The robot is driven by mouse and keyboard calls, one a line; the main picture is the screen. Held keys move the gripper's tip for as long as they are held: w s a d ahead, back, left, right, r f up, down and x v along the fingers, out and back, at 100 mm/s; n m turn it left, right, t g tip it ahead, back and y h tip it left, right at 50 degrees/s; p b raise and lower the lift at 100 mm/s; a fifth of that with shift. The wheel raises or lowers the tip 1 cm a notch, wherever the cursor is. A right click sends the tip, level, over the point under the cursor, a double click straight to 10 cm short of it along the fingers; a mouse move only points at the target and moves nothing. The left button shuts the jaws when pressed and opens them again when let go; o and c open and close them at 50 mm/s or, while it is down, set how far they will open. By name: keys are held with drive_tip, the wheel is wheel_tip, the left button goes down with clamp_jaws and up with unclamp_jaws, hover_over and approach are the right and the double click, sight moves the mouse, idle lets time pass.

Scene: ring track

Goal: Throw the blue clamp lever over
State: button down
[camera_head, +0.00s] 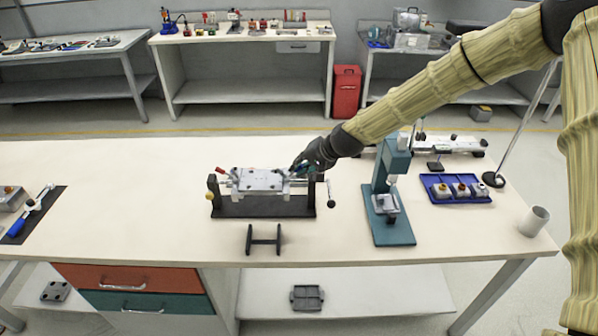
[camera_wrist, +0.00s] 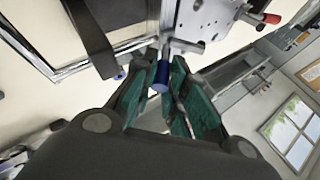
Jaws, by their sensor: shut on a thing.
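The blue clamp lever (camera_wrist: 161,76) shows in the wrist view as a short blue handle on a metal arm, at the edge of a grey metal plate. My gripper (camera_wrist: 167,73) has its green-padded fingers closed on either side of this handle. In the head view my gripper (camera_head: 306,164) reaches down from the upper right to the right end of the clamp fixture (camera_head: 262,207). The fixture has a light metal plate (camera_head: 257,181) on a dark base. My gripper hides the blue lever in the head view.
A red-handled lever (camera_head: 221,171) sits at the fixture's left end. A small black stand (camera_head: 264,240) is in front. A teal press (camera_head: 390,210) and a blue tray (camera_head: 457,198) with parts stand to the right. The bench front between is clear.

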drive_tip(key=shift+d+f+m+y+b, duration=0.5)
drive_tip(key=shift+y+b, duration=0.6)
drive_tip(key=shift+b, duration=1.75)
drive_tip(key=shift+f, duration=0.15)
drive_tip(key=shift+d+y+b, duration=0.1)
drive_tip(key=shift+y+b, duration=0.3)
drive_tip(key=shift+b, duration=0.45)
drive_tip(key=c, duration=1.4)
unclamp_jaws()
drive_tip(key=shift+c, duration=0.2)
drive_tip(key=shift+d, duration=0.1)
drive_tip(key=v, duration=0.8)
